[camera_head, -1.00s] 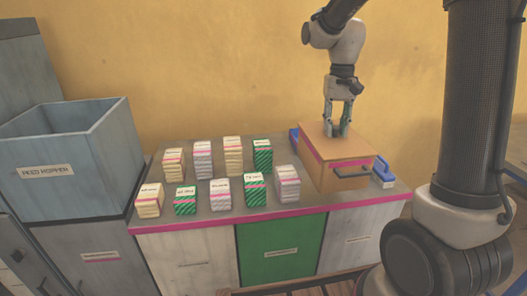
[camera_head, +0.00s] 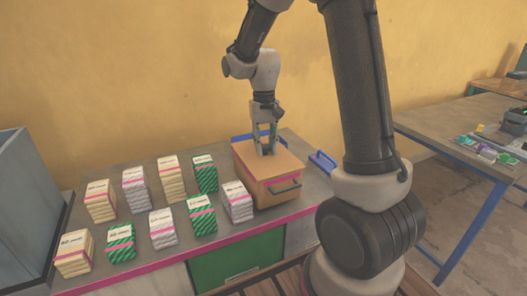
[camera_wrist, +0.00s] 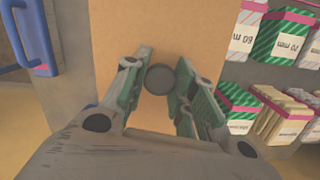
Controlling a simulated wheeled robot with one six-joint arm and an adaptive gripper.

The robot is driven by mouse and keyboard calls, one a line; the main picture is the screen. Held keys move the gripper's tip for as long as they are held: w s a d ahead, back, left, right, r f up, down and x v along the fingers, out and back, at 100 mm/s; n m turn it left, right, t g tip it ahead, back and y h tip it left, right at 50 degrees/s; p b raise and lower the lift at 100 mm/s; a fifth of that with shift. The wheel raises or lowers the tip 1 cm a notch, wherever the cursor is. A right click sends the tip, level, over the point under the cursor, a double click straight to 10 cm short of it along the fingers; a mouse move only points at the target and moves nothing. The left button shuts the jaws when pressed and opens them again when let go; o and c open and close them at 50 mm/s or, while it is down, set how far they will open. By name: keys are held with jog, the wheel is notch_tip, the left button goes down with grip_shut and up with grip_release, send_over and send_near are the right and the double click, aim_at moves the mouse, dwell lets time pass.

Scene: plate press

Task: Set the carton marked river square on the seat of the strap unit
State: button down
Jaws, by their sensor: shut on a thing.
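My gripper (camera_head: 265,148) points down over a tan box-shaped cover (camera_head: 262,166) with a pink band and a dark front handle. In the wrist view my fingers (camera_wrist: 165,95) are shut on a round grey knob (camera_wrist: 160,79) on the cover's top. Blue handles stick out at the back left (camera_head: 243,138) and right (camera_head: 322,163) of the cover. I cannot tell whether this is the strap unit, and no seat shows. Several striped cartons stand left of it, such as a green one (camera_head: 204,175) and a grey one (camera_head: 237,203). I cannot make out a river square mark on any.
The grey counter (camera_head: 147,262) has a pink front edge. The cartons stand in two rows, the nearest close beside the cover. A grey hopper (camera_head: 25,225) stands at the left. Another table (camera_head: 455,125) with small items stands at the right, across a floor gap.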

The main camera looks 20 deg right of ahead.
jog(key=shift+f, duration=1)
jog(key=c, duration=1.2)
grip_release()
jog(key=shift+o, duration=0.2)
